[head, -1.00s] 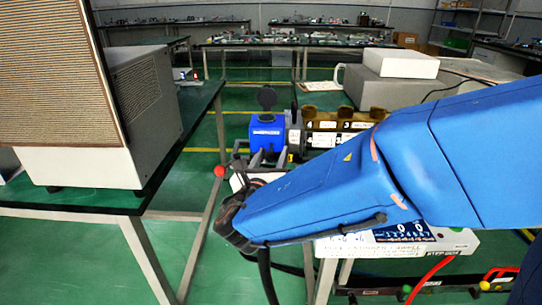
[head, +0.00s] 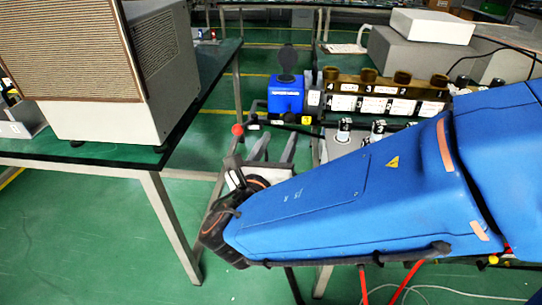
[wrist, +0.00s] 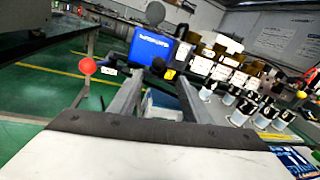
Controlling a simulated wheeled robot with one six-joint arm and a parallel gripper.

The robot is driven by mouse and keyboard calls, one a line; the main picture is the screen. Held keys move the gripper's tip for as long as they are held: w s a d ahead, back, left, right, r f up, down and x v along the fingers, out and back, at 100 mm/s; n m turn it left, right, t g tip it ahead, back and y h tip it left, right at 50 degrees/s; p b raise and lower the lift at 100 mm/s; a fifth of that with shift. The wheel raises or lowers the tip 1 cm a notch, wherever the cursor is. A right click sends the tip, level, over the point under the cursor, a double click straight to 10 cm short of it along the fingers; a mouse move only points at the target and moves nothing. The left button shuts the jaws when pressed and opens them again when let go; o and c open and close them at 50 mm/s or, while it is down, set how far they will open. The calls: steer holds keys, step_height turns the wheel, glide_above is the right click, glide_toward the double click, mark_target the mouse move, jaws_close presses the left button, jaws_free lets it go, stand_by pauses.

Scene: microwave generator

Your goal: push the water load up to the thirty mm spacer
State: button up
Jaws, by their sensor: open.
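The water load, taken to be the blue box (head: 286,93) with a white label and a dark round disc above it, sits at the left end of the bench row; it also shows in the wrist view (wrist: 152,48). A grey flange-like piece (head: 313,104) is close at its right; I cannot tell which piece is the thirty mm spacer, or how wide any gap is. My gripper (head: 278,143) is open, with two grey fingers pointing toward the blue box from the near side. In the wrist view its fingertips (wrist: 159,78) appear just below the box; contact cannot be told.
A dark brown-gold body (head: 385,90) with numbered white labels extends right of the flange. A red ball knob (head: 237,129) is left of the fingers. Several labelled cylinders (wrist: 247,105) stand at the right. A large beige cabinet (head: 95,70) is on the left table. Green floor lies between.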

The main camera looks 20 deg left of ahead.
steer(key=shift+s+d, duration=0.1)
steer(key=shift+s, duration=2.65)
